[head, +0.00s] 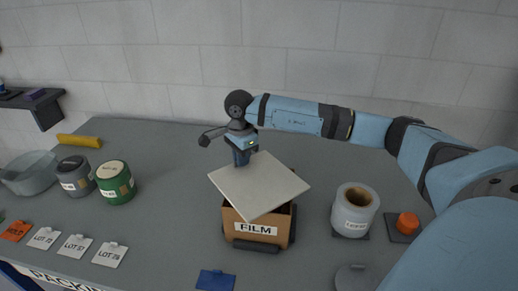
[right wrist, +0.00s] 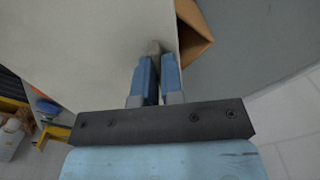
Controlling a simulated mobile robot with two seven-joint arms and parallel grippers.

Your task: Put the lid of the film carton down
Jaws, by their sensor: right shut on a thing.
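The film carton (head: 257,231) is a brown box labelled FILM on the grey table. Its lid (head: 262,186) is a flat pale board above the carton, tilted and turned askew, covering most of the opening. My right gripper (head: 242,157) is at the lid's far edge and shut on it. In the right wrist view the blue fingers (right wrist: 157,75) close on a small grey-brown piece at the pale lid (right wrist: 85,45); a brown carton corner (right wrist: 194,38) shows beside it. Whether the lid touches the carton cannot be told. My left gripper is not in view.
A white film roll (head: 355,212) stands right of the carton, with an orange knob (head: 407,222) beyond it. Green (head: 115,183) and grey (head: 75,177) cans and a clear bowl (head: 30,174) stand left. Lot cards (head: 75,246) lie along the front left. The table's back middle is clear.

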